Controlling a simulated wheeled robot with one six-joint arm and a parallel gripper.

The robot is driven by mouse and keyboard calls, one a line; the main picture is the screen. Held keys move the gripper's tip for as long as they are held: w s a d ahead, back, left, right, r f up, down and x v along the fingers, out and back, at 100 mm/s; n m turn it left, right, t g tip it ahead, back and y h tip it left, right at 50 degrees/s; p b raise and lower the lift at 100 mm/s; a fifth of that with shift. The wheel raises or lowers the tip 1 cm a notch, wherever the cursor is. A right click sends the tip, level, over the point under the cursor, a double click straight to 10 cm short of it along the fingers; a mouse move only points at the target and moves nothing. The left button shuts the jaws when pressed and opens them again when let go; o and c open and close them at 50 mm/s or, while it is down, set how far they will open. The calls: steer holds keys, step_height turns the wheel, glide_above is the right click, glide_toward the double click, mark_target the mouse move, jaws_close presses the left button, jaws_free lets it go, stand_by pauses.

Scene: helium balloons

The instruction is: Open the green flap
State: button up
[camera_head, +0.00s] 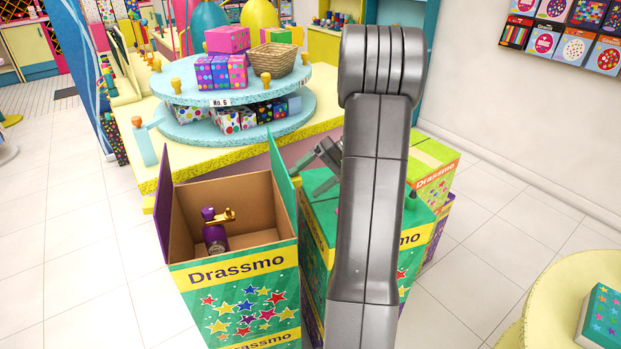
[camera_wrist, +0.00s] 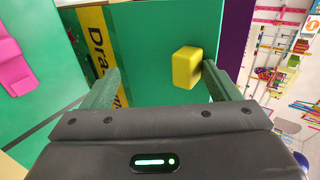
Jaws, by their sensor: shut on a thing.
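The green flap (camera_head: 283,183) stands upright on the right edge of the open Drassmo box (camera_head: 236,300). The wrist view shows the flap (camera_wrist: 147,40) close up, with a yellow block-shaped handle (camera_wrist: 187,67) on it. In the head view my gripper (camera_head: 322,158) is just right of the flap, partly hidden by my arm.
A purple flap (camera_head: 163,205) stands on the box's left edge. A purple and gold item (camera_head: 214,236) is inside the box. Another green box (camera_head: 323,212) stands close on the right, and a tiered display table (camera_head: 240,100) behind. Floor at left is clear.

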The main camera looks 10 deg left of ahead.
steer(key=shift+d+f, duration=0.2)
steer(key=shift+f, duration=0.1)
steer(key=shift+c, duration=0.7)
steer(key=shift+w+d+p, duration=0.2)
steer(key=shift+w+d, duration=0.2)
steer(key=shift+d, duration=0.25)
steer(key=shift+w+d+p, duration=0.15)
steer(key=shift+w+d, duration=0.25)
steer(key=shift+d, duration=0.25)
steer(key=c, duration=0.3)
steer(key=shift+w+d+r+p, duration=0.15)
steer(key=shift+w+d+p, duration=0.4)
steer(key=shift+w+d, duration=0.9)
steer(key=shift+w+d+r+p, duration=0.1)
steer(key=shift+w+d+p, duration=0.6)
steer(key=shift+d, duration=1.4)
steer(key=shift+w+d+r+p, duration=0.15)
steer(key=shift+w+d+p, duration=0.2)
steer(key=shift+w+d, duration=1.2)
steer(key=shift+c, duration=0.2)
steer(key=shift+s+d+r, duration=0.1)
steer(key=shift+s+d, duration=0.1)
steer(key=shift+s, duration=0.05)
